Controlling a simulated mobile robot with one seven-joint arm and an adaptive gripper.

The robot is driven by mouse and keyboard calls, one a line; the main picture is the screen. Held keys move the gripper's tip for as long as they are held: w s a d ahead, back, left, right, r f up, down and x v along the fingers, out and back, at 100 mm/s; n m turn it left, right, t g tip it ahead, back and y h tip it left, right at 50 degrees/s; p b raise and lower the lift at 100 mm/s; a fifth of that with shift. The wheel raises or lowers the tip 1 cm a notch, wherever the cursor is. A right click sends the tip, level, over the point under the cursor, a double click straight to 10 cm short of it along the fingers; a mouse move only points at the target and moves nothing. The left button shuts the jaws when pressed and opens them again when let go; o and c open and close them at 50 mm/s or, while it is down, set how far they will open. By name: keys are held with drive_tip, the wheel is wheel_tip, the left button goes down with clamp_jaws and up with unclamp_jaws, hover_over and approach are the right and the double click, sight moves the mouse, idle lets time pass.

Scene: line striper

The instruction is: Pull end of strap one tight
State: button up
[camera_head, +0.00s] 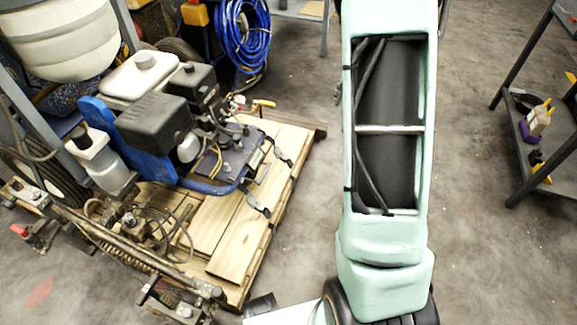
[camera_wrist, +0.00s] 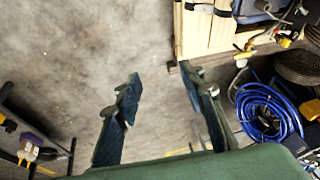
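The line striper (camera_head: 160,125) stands on a wooden pallet (camera_head: 228,235) at the left of the head view. A dark strap with a buckle (camera_head: 259,207) lies over the pallet's right side. Another dark strap (camera_head: 281,156) lies farther back by the pallet edge. I cannot tell which is strap one. In the wrist view, a short strap piece (camera_wrist: 200,8) shows on the pallet boards (camera_wrist: 215,35) at the top. My gripper (camera_wrist: 159,75) is open and empty, its two fingers wide apart over bare floor and short of the pallet edge. It is out of the head view.
A coiled blue hose (camera_head: 242,40) hangs behind the pallet and shows right in the wrist view (camera_wrist: 265,115). A dark shelf (camera_head: 545,150) with bottles (camera_head: 537,120) stands at the right. The concrete floor (camera_head: 475,230) between my arm and the shelf is clear.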

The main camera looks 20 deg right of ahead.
drive_tip(key=s+a+f+m+g+y, duration=0.1)
drive_tip(key=s+f+m, duration=0.1)
drive_tip(key=f, duration=0.6)
drive_tip(key=s+a+f+m+g+y, duration=0.1)
drive_tip(key=f+m+y, duration=0.1)
drive_tip(key=f, duration=0.7)
drive_tip(key=m+t+y+b, duration=0.3)
drive_tip(key=m+t+y, duration=0.35)
drive_tip(key=m, duration=0.85)
approach(268, 213)
drive_tip(key=shift+g+y, duration=0.65)
drive_tip(key=shift+g, duration=0.2)
drive_tip(key=b+x, duration=0.1)
drive_tip(key=x, duration=0.1)
drive_tip(key=b+x, duration=0.1)
drive_tip(key=x, duration=0.1)
drive_tip(key=w+d+b+x, duration=0.1)
drive_tip(key=x, duration=0.2)
drive_tip(key=shift+d+f, duration=0.1)
drive_tip(key=shift+f, duration=0.05)
drive_tip(key=shift+b+x, duration=0.35)
drive_tip(key=shift+x, duration=0.55)
drive_tip(key=shift+w, duration=0.1)
clamp_jaws()
